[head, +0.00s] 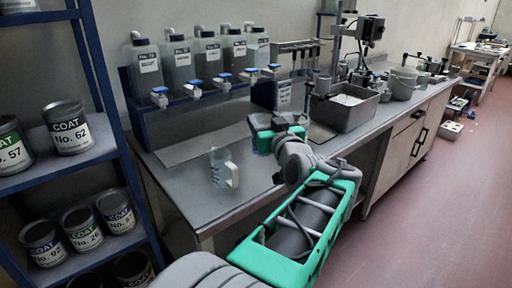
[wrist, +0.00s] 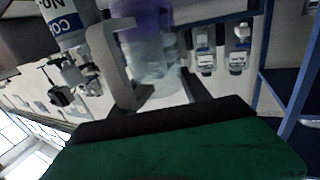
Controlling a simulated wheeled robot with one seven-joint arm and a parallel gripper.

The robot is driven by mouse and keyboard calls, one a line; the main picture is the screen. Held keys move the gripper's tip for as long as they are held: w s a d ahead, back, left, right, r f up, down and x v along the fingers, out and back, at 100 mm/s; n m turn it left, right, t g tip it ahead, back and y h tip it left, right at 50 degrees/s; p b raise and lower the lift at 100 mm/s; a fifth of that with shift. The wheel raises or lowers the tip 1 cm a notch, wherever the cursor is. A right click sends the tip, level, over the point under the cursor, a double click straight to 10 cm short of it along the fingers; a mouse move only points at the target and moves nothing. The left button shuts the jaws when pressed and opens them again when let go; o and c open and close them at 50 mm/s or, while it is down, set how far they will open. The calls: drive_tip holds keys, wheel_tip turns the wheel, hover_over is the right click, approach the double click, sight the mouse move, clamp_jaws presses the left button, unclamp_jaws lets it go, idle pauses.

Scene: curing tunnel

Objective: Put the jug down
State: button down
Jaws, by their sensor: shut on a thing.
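The clear jug (head: 219,166) has a pale handle and is over the front left part of the grey bench (head: 185,181). In the wrist view the see-through jug (wrist: 150,52) is close in front, between the fingers, with a purple patch at its upper part. My gripper (wrist: 155,90) is shut on the jug, seemingly at the handle. In the head view its green body (head: 263,140) is just right of the jug, and the fingertips are hard to make out. I cannot tell whether the jug's base touches the bench.
Several labelled bottles (head: 146,65) with blue-topped taps stand on a raised rack behind. A grey basin (head: 347,110) and a bucket (head: 402,85) are farther right. A blue shelf (head: 96,157) with COAT cans stands at left. Bench around the jug is clear.

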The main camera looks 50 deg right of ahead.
drive_tip(key=w+d+f, duration=0.6)
drive_tip(key=f, duration=0.4)
drive_tip(key=shift+w+f+b, duration=0.35)
drive_tip(key=shift+b, duration=0.05)
drive_tip(key=shift+f, duration=0.2)
drive_tip(key=c, duration=0.5)
unclamp_jaws()
